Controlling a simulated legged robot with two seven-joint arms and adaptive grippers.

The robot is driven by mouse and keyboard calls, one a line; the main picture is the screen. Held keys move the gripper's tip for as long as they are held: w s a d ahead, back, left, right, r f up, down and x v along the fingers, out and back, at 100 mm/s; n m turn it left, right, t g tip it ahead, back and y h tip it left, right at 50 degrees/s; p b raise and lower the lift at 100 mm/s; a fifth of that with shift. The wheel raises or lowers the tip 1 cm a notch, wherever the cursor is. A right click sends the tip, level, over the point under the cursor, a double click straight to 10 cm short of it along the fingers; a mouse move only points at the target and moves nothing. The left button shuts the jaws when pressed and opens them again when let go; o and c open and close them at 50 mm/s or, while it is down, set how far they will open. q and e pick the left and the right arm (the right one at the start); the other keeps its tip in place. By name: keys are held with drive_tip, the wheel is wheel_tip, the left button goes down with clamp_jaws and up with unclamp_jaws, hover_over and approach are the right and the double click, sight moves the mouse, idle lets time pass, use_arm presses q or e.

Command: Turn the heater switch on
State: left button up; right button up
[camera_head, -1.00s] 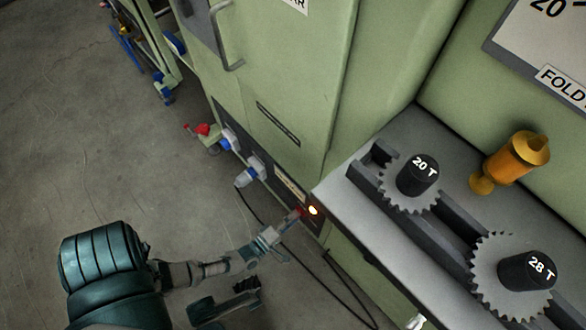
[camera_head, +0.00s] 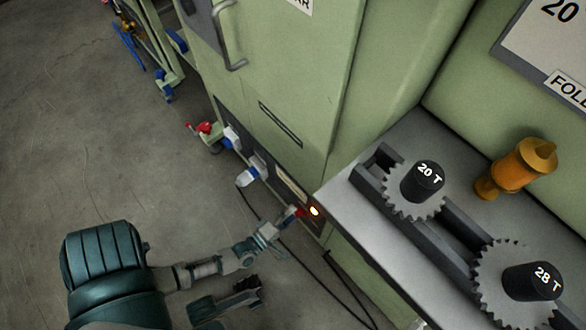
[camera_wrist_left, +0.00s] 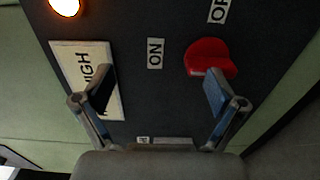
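The red switch knob (camera_wrist_left: 208,56) shows in the left wrist view on a dark panel, beside the ON label (camera_wrist_left: 155,53), with an OFF label (camera_wrist_left: 217,10) above it. My left gripper (camera_wrist_left: 160,92) is open, its fingers spread apart. Its right finger overlaps the knob's lower edge; I cannot tell if they touch. In the head view my left gripper (camera_head: 275,226) reaches the low panel, close to the lit orange lamp (camera_head: 314,211). The lamp also glows in the wrist view (camera_wrist_left: 66,5).
The green cabinet (camera_head: 290,70) rises behind the panel. A grey bench (camera_head: 350,205) with toothed gears (camera_head: 414,190) and an orange part (camera_head: 520,168) stands at right. Blue and white plugs (camera_head: 252,172) with cables stick out beside the panel. Floor is clear at left.

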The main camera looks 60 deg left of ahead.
use_arm(q)
drive_tip(key=r, duration=0.4)
drive_tip(key=shift+w+r, duration=0.15)
drive_tip(key=shift+w, duration=0.05)
drive_tip(key=shift+a, duration=0.1)
